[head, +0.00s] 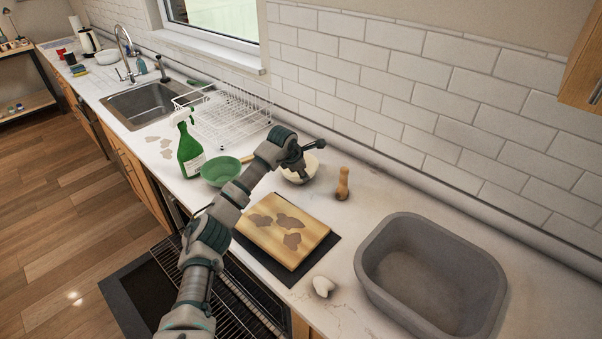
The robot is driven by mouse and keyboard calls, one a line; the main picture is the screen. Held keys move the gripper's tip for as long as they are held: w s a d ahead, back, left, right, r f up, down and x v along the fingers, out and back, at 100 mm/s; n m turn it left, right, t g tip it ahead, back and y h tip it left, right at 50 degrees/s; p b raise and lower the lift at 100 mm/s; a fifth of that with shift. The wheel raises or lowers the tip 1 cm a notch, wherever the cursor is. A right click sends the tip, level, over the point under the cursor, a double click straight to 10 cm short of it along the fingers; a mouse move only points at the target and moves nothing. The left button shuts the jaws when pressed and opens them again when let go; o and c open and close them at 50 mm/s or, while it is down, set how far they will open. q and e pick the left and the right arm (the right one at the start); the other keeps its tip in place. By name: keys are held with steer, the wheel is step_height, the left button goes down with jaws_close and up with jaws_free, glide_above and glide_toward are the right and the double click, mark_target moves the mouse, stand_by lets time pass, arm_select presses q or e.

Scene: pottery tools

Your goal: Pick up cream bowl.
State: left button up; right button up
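The cream bowl (307,175) stands on the counter behind the cutting board, near the wall. My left arm comes in from the lower left, and its gripper (301,158) is over the bowl. The gripper hides part of the bowl's rim and inside. The fingers are small and dark here, so I cannot tell whether they are open or shut, or whether they touch the bowl. The bowl appears to rest upright on the counter. My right gripper is not in view.
A green bowl (221,171) and green spray bottle (189,149) stand left of the cream bowl. A wooden tool (342,184) stands to its right. A stained cutting board (266,243) lies in front, with a grey basin (374,263) and small white object (322,286) further right.

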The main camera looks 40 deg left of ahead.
mark_target(301, 180)
arm_select(q)
steer(key=f, duration=0.1)
steer(key=w+a+f, duration=0.1)
steer(key=f, duration=0.1)
steer(key=a+f, duration=0.1)
steer(key=f, duration=0.1)
steer(key=shift+w+f+b, duration=0.15)
steer(key=shift+w+b, duration=0.15)
steer(key=shift+w+a+f, duration=0.1)
steer(key=shift+a+f, duration=0.1)
steer(key=shift+f, duration=0.05)
steer(key=shift+d+r, duration=0.1)
steer(key=shift+d, duration=0.05)
steer(key=shift+d+r, duration=0.25)
steer(key=shift+d, duration=0.2)
jaws_close()
steer(key=shift+d, duration=0.2)
steer(key=shift+a, duration=0.15)
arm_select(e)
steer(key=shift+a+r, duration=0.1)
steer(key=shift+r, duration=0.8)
